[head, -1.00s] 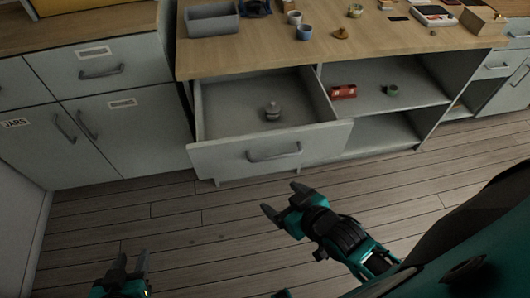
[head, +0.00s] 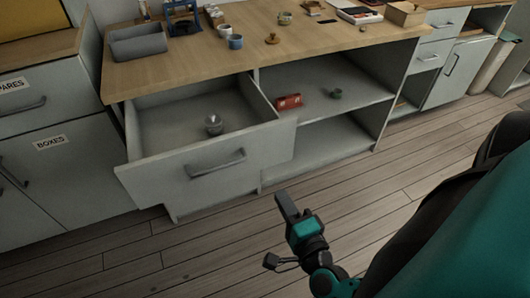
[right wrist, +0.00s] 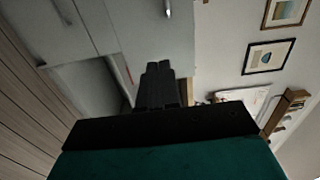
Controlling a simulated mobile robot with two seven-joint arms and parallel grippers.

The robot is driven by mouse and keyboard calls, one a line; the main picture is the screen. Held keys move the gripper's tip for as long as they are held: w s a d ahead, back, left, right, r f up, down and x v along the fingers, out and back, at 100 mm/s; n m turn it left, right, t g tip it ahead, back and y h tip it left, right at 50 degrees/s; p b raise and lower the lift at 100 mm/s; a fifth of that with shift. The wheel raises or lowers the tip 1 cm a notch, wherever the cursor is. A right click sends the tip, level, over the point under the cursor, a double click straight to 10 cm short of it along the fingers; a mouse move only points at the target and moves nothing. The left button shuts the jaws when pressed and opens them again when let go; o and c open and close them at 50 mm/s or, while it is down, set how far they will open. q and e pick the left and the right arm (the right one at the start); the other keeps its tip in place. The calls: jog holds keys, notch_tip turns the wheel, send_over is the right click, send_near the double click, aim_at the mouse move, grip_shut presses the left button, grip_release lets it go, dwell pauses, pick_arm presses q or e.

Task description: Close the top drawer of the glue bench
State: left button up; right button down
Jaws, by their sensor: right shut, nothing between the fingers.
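The top drawer (head: 190,168) of the glue bench (head: 210,62) is pulled out, on the bench's left side. Its front has a dark bar handle (head: 216,163). A small grey rounded object (head: 214,125) sits inside the drawer. My right gripper (head: 286,206) is in front of and to the right of the drawer front, apart from it. Its fingers are shut and empty; they also show together in the right wrist view (right wrist: 157,84). My left gripper is out of view.
The bench top holds a grey bin (head: 138,45), cups (head: 236,42) and other small items. An open shelf right of the drawer holds a red box (head: 289,102) and a small cup (head: 336,93). Bare wooden floor (head: 190,245) lies in front.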

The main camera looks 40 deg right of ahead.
aim_at(256, 150)
jog(key=b+x, duration=0.1)
jog(key=x, duration=1.2)
jog(key=shift+w+d, duration=0.2)
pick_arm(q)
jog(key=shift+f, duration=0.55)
pick_arm(e)
jog(key=shift+w, duration=0.25)
